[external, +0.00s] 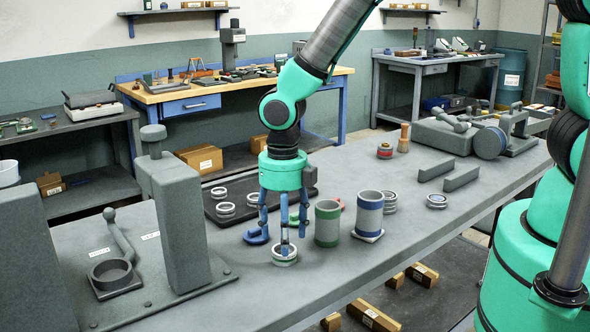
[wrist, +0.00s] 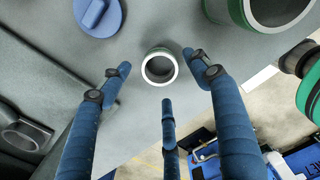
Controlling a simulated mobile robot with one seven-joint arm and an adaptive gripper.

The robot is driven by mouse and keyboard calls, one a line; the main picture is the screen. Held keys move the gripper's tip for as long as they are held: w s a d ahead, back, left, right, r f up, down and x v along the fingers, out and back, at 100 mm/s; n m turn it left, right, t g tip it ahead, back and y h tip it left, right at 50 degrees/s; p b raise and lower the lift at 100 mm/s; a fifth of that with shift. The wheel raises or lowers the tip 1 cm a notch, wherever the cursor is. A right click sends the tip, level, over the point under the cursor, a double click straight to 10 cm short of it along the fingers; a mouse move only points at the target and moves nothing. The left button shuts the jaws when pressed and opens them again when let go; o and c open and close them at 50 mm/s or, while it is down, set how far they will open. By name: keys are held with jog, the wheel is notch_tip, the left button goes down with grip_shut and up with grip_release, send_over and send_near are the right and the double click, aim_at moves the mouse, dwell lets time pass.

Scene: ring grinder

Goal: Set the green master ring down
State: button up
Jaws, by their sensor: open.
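The green master ring is a small pale ring with a green band, sitting flat on the grey bench (external: 420,217) in the external view (external: 285,261). It also shows in the wrist view (wrist: 160,79), near the middle, with its bore facing the camera. My three-fingered gripper (external: 281,236) is open above and around the ring, pointing down. In the wrist view its blue fingertips are spread around the ring, with visible gaps at the left and right. One finger partly covers the ring in the external view.
A blue disc (wrist: 100,17) lies close to the left. A green-banded cylinder (external: 327,229) and a blue-banded cylinder (external: 370,216) stand close to the right. A dark tray (external: 240,188) with several rings is behind. A grey machine (external: 180,225) stands left.

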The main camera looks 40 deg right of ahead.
notch_tip(320, 180, up, 8)
jog(key=p, duration=0.1)
jog(key=shift+r, duration=0.15)
dwell(0.7)
jog(key=shift+r, duration=0.1)
jog(key=d+r+m+t, duration=0.2)
jog(key=d+r+m, duration=1.4)
jog(key=d+r, duration=0.45)
jog(key=s+d+r+m+t, duration=0.1)
jog(key=s+d+r+m, duration=0.5)
jog(key=s+d+m, duration=0.1)
jog(key=s+d+r+m+t, duration=0.2)
jog(key=s+d+r+m, duration=0.4)
jog(key=s+d+m, duration=0.2)
jog(key=s+m, duration=0.2)
jog(key=m, duration=0.2)
jog(key=shift+d+t, duration=0.25)
jog(key=shift+t, duration=0.05)
